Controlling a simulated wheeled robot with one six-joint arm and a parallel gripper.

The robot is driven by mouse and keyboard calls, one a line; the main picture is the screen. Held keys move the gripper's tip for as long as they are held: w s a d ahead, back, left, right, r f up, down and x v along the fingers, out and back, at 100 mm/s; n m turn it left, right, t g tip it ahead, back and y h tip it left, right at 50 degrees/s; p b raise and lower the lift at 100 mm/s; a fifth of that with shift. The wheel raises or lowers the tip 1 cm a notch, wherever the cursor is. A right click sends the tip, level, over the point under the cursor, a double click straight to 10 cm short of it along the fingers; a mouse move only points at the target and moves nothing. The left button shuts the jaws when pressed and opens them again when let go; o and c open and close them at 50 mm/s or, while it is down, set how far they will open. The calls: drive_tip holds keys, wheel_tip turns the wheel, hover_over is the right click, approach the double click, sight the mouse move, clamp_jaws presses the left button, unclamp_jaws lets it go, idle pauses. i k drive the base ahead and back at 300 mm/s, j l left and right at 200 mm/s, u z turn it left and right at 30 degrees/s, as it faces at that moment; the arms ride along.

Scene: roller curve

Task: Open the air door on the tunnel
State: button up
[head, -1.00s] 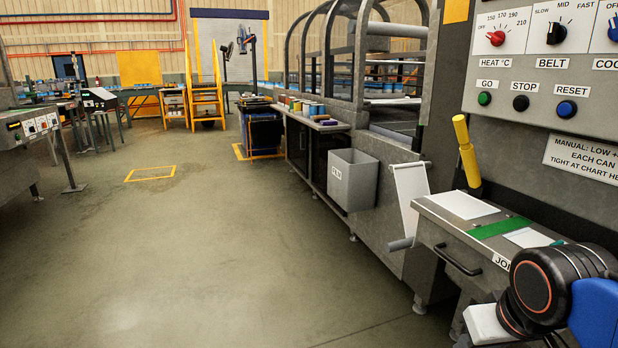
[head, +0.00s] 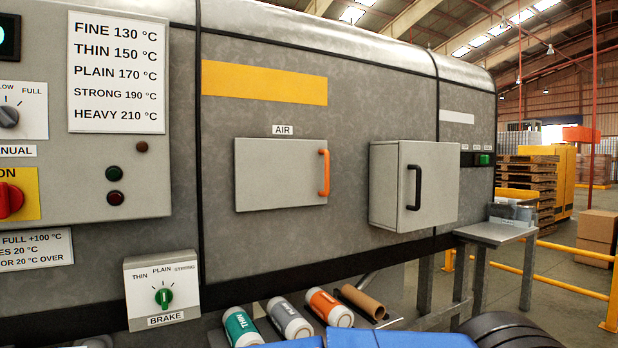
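The tunnel (head: 350,78) is a long grey metal housing across the head view. The air door (head: 268,176) is a flat grey panel under a label reading AIR, with an orange upright handle (head: 324,173) near its right edge. It looks shut, nearly flush with the tunnel wall. Dark and blue parts of my arm show at the bottom edge, right of centre. My gripper's fingers are not in view.
A grey box with a black handle (head: 415,188) juts out right of the air door. A brake dial box (head: 162,292) is at lower left. Labelled rolls (head: 290,319) lie below. A small side table (head: 494,233), yellow rails and pallets (head: 526,184) stand at right.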

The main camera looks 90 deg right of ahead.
sight(268, 173)
drive_tip(key=k+z, duration=0.1)
drive_tip(key=z, duration=2.4)
